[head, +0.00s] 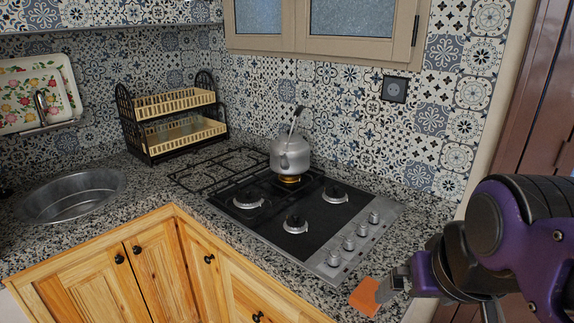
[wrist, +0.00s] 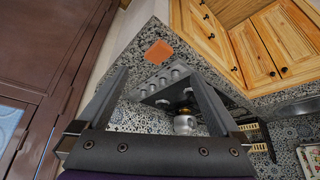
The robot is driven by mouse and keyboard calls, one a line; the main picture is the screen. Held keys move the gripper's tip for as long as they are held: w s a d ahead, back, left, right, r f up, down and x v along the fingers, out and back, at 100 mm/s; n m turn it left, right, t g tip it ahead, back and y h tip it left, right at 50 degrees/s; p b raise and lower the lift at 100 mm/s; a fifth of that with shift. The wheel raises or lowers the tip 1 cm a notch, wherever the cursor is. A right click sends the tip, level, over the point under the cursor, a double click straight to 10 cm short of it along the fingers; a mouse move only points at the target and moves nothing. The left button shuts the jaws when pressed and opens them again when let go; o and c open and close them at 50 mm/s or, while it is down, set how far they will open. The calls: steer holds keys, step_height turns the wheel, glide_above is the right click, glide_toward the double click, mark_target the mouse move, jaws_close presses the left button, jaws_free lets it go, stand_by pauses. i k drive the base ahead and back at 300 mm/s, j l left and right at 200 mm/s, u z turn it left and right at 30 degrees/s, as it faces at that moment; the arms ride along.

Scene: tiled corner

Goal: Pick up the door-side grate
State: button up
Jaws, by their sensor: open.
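Black wire grating (head: 218,168) lies flat on the granite counter at the left rear edge of the hob in the head view. I cannot tell whether it is one grate or two, or which part is the door-side one. The hob (head: 270,222) has several bare burners, with no grate visible over the front ones. A grey kettle (head: 290,154) stands over the rear burner, where a flame glows. My gripper (wrist: 158,72) is open and empty, with fingers apart. In the head view it is at the counter's right end, well away from the grating.
An orange flat piece (head: 365,296) lies on the counter's front right corner, close to my gripper; it also shows in the wrist view (wrist: 158,53). A black dish rack (head: 170,118) stands behind the grating. A round sink (head: 70,196) is at left. A brown door (wrist: 45,60) is beside me.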

mark_target(191, 166)
steer(key=k, duration=0.2)
steer(key=k+u, duration=0.25)
steer(key=k+j+u, duration=0.1)
steer(key=u, duration=0.2)
steer(key=i+j+u, duration=0.15)
steer(key=u, duration=0.2)
steer(key=i+j+u, duration=0.2)
steer(key=u, duration=0.15)
steer(key=i+j, duration=0.25)
steer(key=i, duration=0.25)
steer(key=i+j, duration=0.2)
steer(key=i, duration=0.3)
